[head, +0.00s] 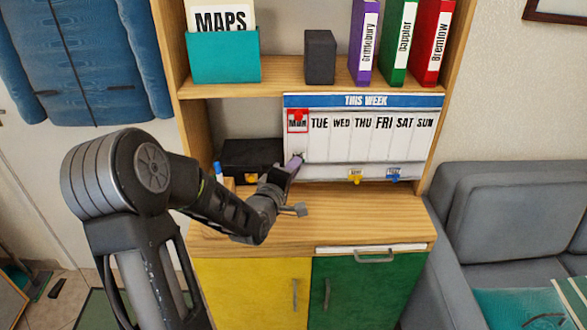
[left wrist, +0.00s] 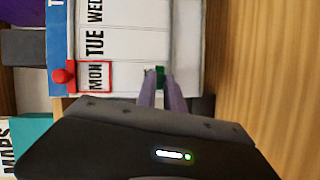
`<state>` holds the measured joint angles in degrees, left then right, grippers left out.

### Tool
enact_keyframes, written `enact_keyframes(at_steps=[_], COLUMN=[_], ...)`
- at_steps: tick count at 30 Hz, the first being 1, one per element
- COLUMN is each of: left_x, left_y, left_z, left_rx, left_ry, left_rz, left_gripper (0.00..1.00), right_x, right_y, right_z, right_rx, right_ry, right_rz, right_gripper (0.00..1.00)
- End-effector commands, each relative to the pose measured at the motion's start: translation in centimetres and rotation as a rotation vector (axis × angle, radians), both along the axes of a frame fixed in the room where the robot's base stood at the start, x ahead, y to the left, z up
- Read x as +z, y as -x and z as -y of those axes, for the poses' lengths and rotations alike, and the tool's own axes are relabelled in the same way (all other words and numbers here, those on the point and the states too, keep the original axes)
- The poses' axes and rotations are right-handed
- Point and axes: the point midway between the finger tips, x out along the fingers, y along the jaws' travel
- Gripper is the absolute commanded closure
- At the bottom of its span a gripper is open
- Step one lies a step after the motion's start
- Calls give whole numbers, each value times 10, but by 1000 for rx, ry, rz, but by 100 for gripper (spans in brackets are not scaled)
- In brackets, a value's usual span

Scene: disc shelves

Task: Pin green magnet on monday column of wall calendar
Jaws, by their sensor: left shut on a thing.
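The wall calendar (head: 350,149) hangs at the back of the cabinet, with a blue "THIS WEEK" strip and day columns. Its Monday column is leftmost, with a red frame around "MON" (head: 297,124); the frame also shows in the left wrist view (left wrist: 95,77). My left gripper (head: 297,160) is at the lower part of the Monday column. In the left wrist view its fingers (left wrist: 161,82) are shut on the small green magnet (left wrist: 160,74), which is in front of the column. I cannot tell whether the magnet touches the calendar. My right gripper is not in view.
A red magnet (left wrist: 63,76) sits by the Monday heading. Yellow (head: 355,176) and blue (head: 393,175) magnets are on the calendar's lower edge. A black box (head: 238,154) stands left of it. The wooden counter (head: 400,213) is mostly clear below.

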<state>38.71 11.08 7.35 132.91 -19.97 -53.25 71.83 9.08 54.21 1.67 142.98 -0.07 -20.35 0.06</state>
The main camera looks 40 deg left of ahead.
Motion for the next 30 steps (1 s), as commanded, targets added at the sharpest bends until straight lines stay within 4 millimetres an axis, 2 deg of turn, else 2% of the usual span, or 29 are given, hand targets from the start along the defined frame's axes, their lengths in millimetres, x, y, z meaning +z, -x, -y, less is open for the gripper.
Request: enact_keyframes(at_steps=[30], left_x=[0], left_y=[-2], left_z=[-1], left_rx=[0], left_ry=[0], left_rz=[1], left_gripper=[100], right_x=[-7], right_y=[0], right_z=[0], right_rx=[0], right_ry=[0], right_rz=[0], right_gripper=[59])
